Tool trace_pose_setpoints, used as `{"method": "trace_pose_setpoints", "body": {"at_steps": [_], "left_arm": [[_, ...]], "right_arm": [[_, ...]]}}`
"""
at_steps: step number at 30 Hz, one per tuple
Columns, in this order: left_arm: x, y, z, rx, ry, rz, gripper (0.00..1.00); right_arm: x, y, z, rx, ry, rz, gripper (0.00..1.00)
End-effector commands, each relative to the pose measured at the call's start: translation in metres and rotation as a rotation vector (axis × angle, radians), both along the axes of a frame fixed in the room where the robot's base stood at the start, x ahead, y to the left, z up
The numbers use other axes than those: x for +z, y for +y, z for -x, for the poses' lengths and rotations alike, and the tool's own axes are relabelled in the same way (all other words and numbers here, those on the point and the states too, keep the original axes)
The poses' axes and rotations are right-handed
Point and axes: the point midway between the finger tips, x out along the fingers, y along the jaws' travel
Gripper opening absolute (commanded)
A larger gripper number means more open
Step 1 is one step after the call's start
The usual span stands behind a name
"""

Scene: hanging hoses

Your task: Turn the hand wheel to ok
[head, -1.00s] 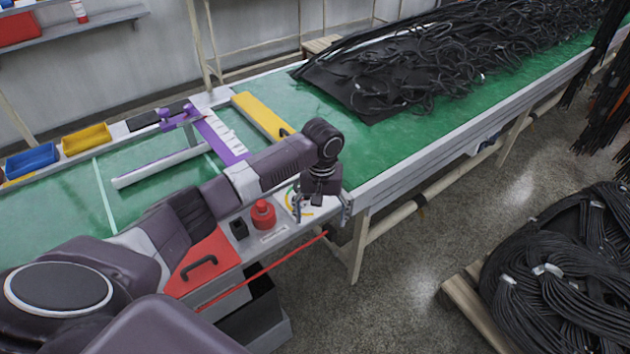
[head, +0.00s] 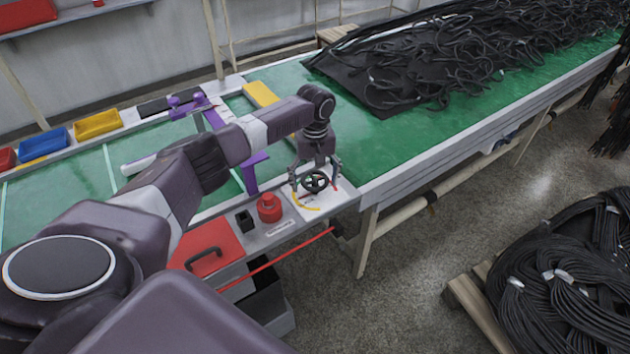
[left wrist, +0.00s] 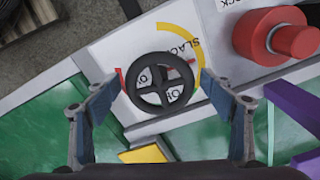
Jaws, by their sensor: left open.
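The black hand wheel (head: 316,182) is on a white panel at the near edge of the green table, in the head view. In the left wrist view the wheel (left wrist: 160,84) is round with crossed spokes, near the middle. A yellow arc beside "SLACK" and a red mark lie around it; other lettering behind the spokes is partly hidden. My left gripper (head: 315,175) is open and empty above the wheel. Its fingers (left wrist: 161,85) are on either side of the rim; I cannot tell whether they touch it. My right gripper is not in view.
A red push button (head: 269,207) and a black switch (head: 244,221) stand left of the wheel. A purple frame (head: 250,172) is close behind them. Black hoses (head: 450,55) cover the far table. Coiled hoses (head: 565,270) lie at lower right.

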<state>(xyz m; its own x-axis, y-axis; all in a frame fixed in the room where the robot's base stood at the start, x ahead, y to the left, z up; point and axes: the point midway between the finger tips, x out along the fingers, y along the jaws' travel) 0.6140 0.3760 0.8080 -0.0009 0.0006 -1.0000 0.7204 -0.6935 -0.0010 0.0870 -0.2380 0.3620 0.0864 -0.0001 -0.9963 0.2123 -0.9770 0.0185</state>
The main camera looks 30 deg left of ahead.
Motion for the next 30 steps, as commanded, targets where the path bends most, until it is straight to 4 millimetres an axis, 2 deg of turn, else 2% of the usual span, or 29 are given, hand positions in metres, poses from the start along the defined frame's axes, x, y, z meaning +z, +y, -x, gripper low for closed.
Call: {"method": "trace_pose_setpoints", "body": {"at_steps": [8, 20, 30], "left_arm": [[-0.003, 0.0001, 0.0002, 0.0, 0.0, 0.0, 0.75], [-0.0025, -0.0001, 0.0001, 0.0, 0.0, 0.0, 0.34], [-0.0011, -0.0004, 0.0001, -0.049, 0.0, 0.001, 0.33]], "right_arm": [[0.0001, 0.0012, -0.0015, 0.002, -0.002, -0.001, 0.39], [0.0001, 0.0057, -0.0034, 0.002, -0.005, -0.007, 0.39], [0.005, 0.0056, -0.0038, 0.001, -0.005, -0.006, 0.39]]}}
